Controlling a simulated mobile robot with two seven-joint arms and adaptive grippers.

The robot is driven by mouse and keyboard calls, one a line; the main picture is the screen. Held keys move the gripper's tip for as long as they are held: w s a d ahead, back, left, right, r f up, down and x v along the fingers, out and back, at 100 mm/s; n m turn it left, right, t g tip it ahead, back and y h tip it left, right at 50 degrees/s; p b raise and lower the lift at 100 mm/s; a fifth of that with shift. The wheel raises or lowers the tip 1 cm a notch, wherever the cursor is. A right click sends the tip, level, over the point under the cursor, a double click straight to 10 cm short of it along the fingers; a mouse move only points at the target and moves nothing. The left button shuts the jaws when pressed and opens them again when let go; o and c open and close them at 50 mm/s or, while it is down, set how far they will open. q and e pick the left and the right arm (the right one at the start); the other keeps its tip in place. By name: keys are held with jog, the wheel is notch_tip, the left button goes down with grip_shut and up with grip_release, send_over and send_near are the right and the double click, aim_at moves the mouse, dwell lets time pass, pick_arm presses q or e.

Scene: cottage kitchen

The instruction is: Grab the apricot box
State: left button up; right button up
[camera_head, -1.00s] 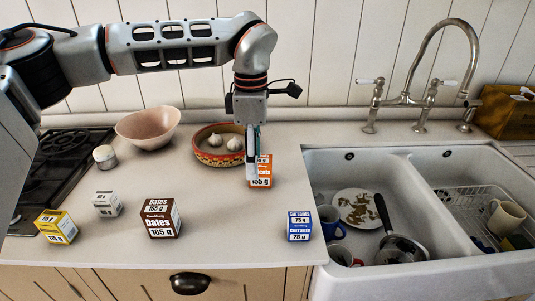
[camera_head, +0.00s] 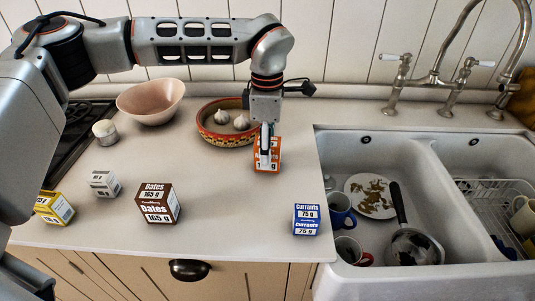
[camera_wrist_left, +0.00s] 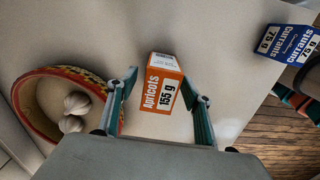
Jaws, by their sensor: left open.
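The apricot box (camera_wrist_left: 161,88) is orange and white, with "Apricots 155 g" readable in the left wrist view. In the head view the apricot box (camera_head: 274,157) stands on the counter near the sink, partly hidden by my gripper. My left gripper (camera_head: 266,160) points down at the box from above. In the left wrist view the open fingers of my left gripper (camera_wrist_left: 160,98) are on either side of the box, with a visible gap on each side. My right gripper is not in view.
A patterned bowl (camera_head: 226,138) with garlic is close to the left of the box. A brown dates box (camera_head: 158,205), a blue currants box (camera_head: 306,220), a yellow box (camera_head: 56,207) and a small white box (camera_head: 104,184) stand nearer the front. The sink (camera_head: 327,160) is to the right.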

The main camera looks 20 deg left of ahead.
pick_arm(q)
jog(key=shift+f, duration=0.4)
jog(key=c, duration=1.3)
jog(key=shift+r, duration=0.15)
